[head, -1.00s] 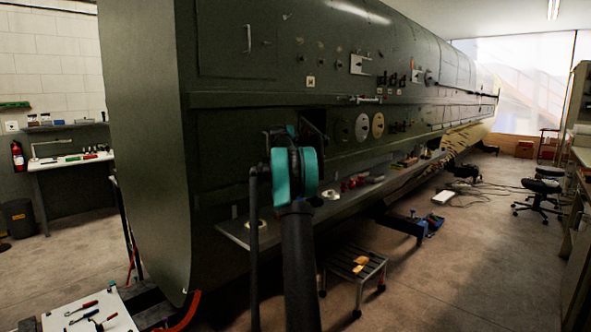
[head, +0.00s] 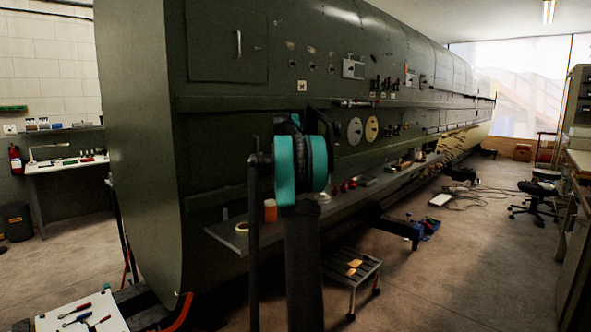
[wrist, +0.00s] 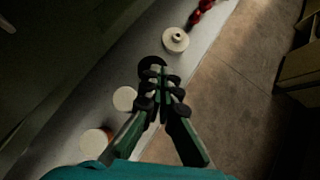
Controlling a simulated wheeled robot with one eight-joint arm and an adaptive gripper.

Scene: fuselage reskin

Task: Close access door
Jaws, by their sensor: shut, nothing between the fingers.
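The access door (head: 215,65) appears as a dark green rectangular panel with a pale vertical handle (head: 238,43), on the fuselage side at the upper left of the head view. It looks about flush with the skin, but I cannot tell whether it is fully shut. My gripper (wrist: 163,75) is shut and empty in the wrist view, pointing down over the grey shelf. In the head view my teal and black arm hides the gripper; the arm is below and right of the door, apart from it. The door is not recognisable in the wrist view.
A narrow grey shelf (head: 226,236) runs along the fuselage with a tape roll, an orange item and red parts. A white ring-shaped item (wrist: 175,40) lies near my fingers. A step stool (head: 352,266) stands to the right.

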